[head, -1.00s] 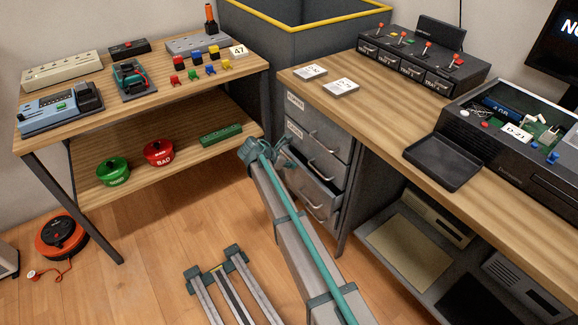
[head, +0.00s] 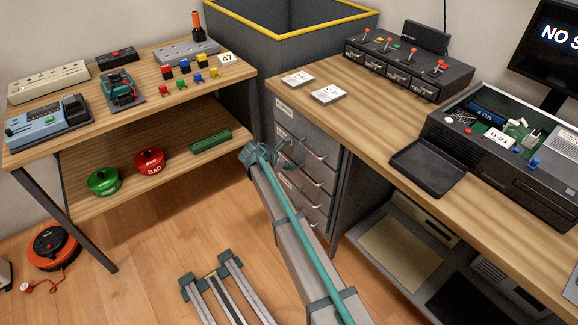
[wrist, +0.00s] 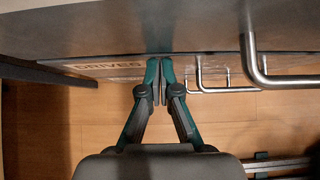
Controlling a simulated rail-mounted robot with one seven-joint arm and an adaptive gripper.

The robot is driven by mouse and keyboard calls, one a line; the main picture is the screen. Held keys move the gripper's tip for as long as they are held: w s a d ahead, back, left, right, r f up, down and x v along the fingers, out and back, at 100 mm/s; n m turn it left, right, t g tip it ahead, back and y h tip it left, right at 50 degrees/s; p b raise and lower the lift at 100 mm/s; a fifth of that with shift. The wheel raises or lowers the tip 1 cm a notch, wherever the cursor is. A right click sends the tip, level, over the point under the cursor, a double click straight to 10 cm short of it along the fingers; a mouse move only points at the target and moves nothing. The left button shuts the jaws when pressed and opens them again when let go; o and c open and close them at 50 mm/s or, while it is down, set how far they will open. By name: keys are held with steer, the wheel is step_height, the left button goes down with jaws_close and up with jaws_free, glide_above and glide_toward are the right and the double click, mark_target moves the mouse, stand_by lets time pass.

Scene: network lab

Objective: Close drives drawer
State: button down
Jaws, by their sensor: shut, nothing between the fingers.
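The drives drawer (wrist: 108,67) shows its DRIVES label in the wrist view, on a front seen steeply from above. In the head view it is one of the grey drawers of the cabinet (head: 346,185) under the desk; which one is hard to read. The drawer fronts there look about flush, with no open interior showing. My gripper (wrist: 160,72) is shut and empty, its fingertips at the drawer front, right of the label; contact is hard to tell. In the head view my gripper (head: 283,157) partly covers the left side of the drawer fronts.
Bar handles (wrist: 268,72) stick out right of my fingertips. A wooden shelf unit (head: 130,165) stands left of the cabinet, with a grey bin (head: 290,50) behind. The desk top (head: 310,78) is above the drawers.

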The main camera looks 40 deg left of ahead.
steer(key=s+a+r+m+p, duration=0.25)
steer(key=s+r, duration=0.45)
steer(key=s, duration=0.5)
steer(key=d+f+m+g+h, duration=0.1)
steer(key=d+f+m+g, duration=0.1)
steer(key=d+f+m, duration=0.6)
steer(key=s+d+f+m+g, duration=0.15)
steer(key=d+f, duration=0.25)
steer(key=d, duration=0.9)
steer(key=d+f+m+g+h, duration=0.1)
steer(key=d+f+m+g, duration=0.25)
steer(key=d+f, duration=0.45)
steer(key=s+d+f+m+g, duration=0.2)
steer(key=s+d+m, duration=0.2)
steer(key=d, duration=0.8)
steer(key=s+d+f+m+g, duration=0.2)
steer(key=s+d+m, duration=0.2)
steer(key=d, duration=0.7)
steer(key=s+d+f+m+g, duration=0.2)
steer(key=s+d+f+m, duration=0.15)
steer(key=d, duration=0.85)
steer(key=s+d+m+g+y, duration=0.4)
steer(key=s+d+m, duration=0.3)
steer(key=s+d, duration=0.65)
step_height(320, 180, up, 15)
steer(key=w+a+t+p, duration=0.1)
steer(key=p, duration=1.5)
steer(key=shift+p, duration=0.4)
